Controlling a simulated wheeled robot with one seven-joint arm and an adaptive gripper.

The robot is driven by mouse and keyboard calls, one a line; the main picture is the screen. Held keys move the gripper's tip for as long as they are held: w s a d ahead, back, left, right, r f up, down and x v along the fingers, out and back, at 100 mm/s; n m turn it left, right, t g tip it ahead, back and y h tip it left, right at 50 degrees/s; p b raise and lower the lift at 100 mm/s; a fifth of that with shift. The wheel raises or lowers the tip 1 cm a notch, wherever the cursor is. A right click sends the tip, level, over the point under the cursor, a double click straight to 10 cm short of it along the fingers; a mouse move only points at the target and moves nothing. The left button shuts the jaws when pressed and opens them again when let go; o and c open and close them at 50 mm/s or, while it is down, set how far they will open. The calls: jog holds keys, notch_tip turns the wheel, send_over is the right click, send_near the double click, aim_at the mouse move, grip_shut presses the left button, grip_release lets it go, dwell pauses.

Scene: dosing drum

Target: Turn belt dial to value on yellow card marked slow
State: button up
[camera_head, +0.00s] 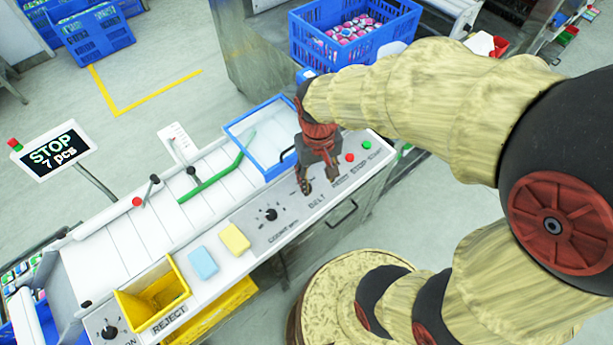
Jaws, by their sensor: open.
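My gripper (318,182) points down over the right part of the white control panel, its two fingers apart and nothing visible between them. The panel label BELT (317,200) shows just below the fingers. The belt dial itself cannot be made out; the gripper covers the panel above that label.
A light blue piece (203,262) lies beside the yellow one. A yellow REJECT bin (154,295) and another knob (109,331) are at lower left. Red (350,157) and green (367,145) buttons sit right of my gripper. A blue-rimmed tray (237,132) is behind. A sign (53,150) reads STOP, 7 pcs.

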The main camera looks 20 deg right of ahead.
jog(key=w+f+m+p, duration=0.1)
jog(key=w+f+m, duration=0.1)
jog(key=f, duration=0.3)
jog(key=w+f+m+p, duration=0.1)
jog(key=w+f+m, duration=0.1)
jog(key=w+f, duration=0.3)
jog(key=w+d+f+m+p, duration=0.1)
jog(key=w+f+m+p, duration=0.1)
jog(key=f, duration=0.3)
jog(key=shift+w+d+g, duration=0.1)
jog(key=shift+w+g, duration=0.3)
jog(key=shift+w, duration=0.25)
jog(key=shift+w+m, duration=0.35)
jog(key=shift+m, duration=0.15)
jog(key=shift+s+d+f, duration=0.1)
jog(key=shift+f, duration=1.85)
jog(key=shift+d+f, duration=0.1)
jog(key=shift+f, duration=1.8)
jog(key=shift+c, duration=0.8)
jog(key=c, duration=1)
